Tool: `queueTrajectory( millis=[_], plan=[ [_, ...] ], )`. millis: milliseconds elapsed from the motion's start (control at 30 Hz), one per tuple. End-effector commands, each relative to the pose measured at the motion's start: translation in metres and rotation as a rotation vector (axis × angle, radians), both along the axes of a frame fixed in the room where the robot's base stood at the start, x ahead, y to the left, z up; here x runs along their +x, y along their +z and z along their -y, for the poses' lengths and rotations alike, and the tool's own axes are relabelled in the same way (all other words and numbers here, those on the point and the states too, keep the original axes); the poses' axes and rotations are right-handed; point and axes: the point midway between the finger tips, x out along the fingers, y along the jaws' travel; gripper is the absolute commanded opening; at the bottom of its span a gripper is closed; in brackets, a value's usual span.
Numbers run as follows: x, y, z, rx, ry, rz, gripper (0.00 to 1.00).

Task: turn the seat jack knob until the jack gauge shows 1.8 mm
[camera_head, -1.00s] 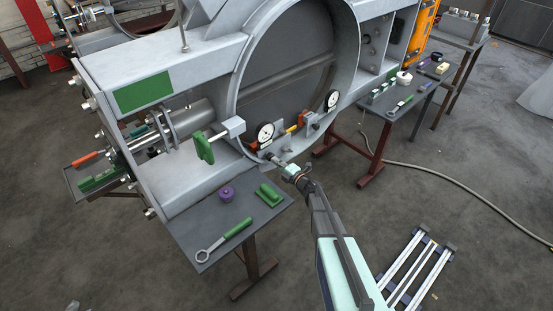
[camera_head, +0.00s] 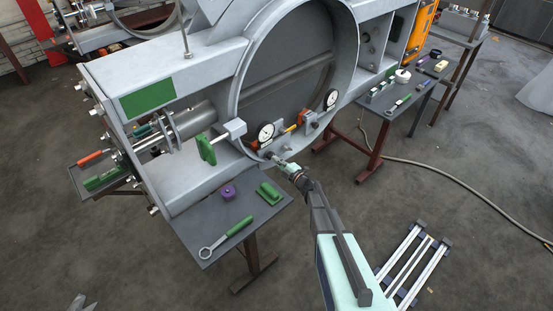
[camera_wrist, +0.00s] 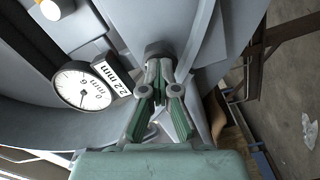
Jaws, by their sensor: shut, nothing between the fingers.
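My gripper (camera_head: 274,158) is at the lower rim of the large round opening, beneath the left dial gauge (camera_head: 265,132). In the wrist view my gripper's fingers (camera_wrist: 160,78) are closed together and point at the end of a short grey cylinder (camera_wrist: 158,50), probably the seat jack knob. Nothing is held; I cannot tell whether the tips touch the cylinder. A round white gauge (camera_wrist: 80,88) beside it is marked 0, mm and 6, with a dark needle. The plate (camera_wrist: 112,75) on it reads 2.2 mm.
A second dial gauge (camera_head: 330,99) sits farther right. A green handle (camera_head: 207,149) sticks out left of my gripper. The grey side table (camera_head: 190,222) holds a ring wrench (camera_head: 225,238), a purple part (camera_head: 228,192) and a green block (camera_head: 269,193). A tool table (camera_head: 400,115) stands right.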

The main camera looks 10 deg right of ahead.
Motion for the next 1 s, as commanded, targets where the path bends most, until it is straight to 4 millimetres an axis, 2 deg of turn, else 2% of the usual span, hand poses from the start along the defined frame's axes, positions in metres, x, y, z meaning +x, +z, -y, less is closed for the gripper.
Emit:
queueTrajectory(
  millis=[200, 500, 533, 600, 1000],
  plan=[
    [0.0, 0.0001, 0.0, 0.182, 0.0, -0.113, 0.0],
    [0.0, 0.0002, 0.0, 0.209, 0.0, -0.13, 0.0],
    [0.0, 0.0002, 0.0, 0.209, 0.0, -0.13, 0.05],
    [0.0, 0.0003, 0.0, 0.208, 0.0, -0.129, 0.25],
    [-0.0011, 0.0004, 0.0007, 0.207, 0.0, -0.129, 0.25]
  ],
)
